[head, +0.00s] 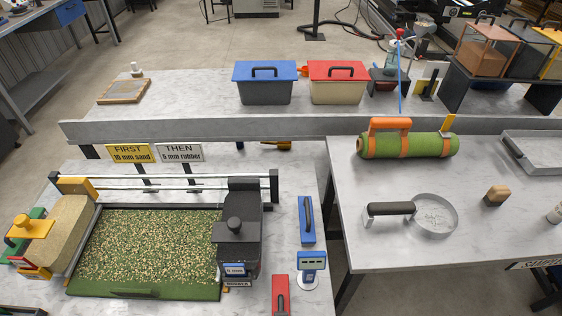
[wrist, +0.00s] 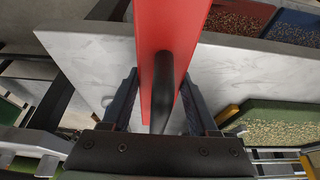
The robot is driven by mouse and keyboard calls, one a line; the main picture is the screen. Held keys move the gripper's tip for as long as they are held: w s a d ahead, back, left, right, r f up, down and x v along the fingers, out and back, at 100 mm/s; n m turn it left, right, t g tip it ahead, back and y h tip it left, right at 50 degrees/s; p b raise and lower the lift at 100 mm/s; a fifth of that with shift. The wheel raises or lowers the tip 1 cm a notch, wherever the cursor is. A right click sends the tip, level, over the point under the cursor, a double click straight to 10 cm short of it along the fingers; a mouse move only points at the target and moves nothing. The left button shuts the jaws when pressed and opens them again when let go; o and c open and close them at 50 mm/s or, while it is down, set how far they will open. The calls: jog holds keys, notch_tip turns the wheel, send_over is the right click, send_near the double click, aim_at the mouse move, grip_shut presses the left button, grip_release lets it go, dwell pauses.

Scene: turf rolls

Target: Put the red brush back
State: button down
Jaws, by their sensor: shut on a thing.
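The red brush (wrist: 168,30) is a long flat red piece with a dark bar handle (wrist: 163,95). In the wrist view my gripper (wrist: 160,88) is shut on it, with one finger on each side. A red piece with a dark handle (head: 281,290) also shows at the bottom edge of the head view, partly cut off, and looks like the same brush. My gripper does not show in the head view. I cannot tell whether the brush touches the table.
A blue piece with a dark handle (head: 306,220) lies beside the black hopper (head: 238,235). A blue-and-white stand (head: 311,268) is close to the red piece. The turf bed (head: 150,245) is to the left. A green roll (head: 408,145) lies on the right table (head: 375,250).

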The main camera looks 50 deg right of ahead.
jog(key=shift+f, duration=0.2)
jog(key=shift+c, duration=0.8)
grip_release()
jog(key=shift+r, duration=0.1)
jog(key=p+v, duration=0.1)
jog(key=v, duration=1.1)
jog(key=shift+d+r, duration=0.1)
jog(key=shift+r, duration=0.05)
jog(key=shift+w, duration=0.1)
